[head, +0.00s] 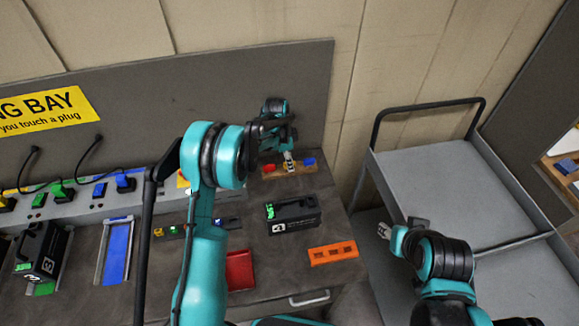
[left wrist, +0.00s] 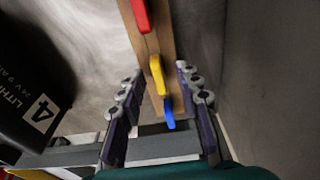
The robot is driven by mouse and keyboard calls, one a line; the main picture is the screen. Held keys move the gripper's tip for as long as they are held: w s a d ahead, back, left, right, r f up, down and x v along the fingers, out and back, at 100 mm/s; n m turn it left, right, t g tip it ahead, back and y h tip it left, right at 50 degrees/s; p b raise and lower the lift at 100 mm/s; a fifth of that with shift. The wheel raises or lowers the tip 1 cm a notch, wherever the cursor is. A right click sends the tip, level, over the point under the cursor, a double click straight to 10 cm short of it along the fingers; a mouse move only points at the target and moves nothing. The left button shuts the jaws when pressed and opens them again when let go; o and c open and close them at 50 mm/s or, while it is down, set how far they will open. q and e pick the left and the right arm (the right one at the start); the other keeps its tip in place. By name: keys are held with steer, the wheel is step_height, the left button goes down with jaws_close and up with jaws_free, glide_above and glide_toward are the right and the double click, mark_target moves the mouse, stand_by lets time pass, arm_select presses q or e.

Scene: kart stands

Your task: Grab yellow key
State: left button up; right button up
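A wooden key board (head: 297,171) lies at the back right of the bench. It carries a red key (head: 269,168) and a blue key (head: 309,161). The yellow key (left wrist: 157,74) shows in the left wrist view between the red key (left wrist: 141,14) and the blue key (left wrist: 169,114). In the head view my left gripper (head: 288,160) is over the middle of the board and hides the yellow key. The left wrist view shows its fingers (left wrist: 160,92) open, one each side of the board, with nothing held. My right gripper (head: 384,230) is over the cart; its opening is unclear.
A black battery case (head: 292,217) stands just in front of the board. An orange slotted block (head: 333,253) and a red tray (head: 240,270) lie nearer. A grey cart (head: 430,180) stands at right. A dark panel (head: 260,75) rises behind the bench.

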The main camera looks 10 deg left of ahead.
arm_select(q)
steer(key=shift+r, duration=0.1)
jaws_close()
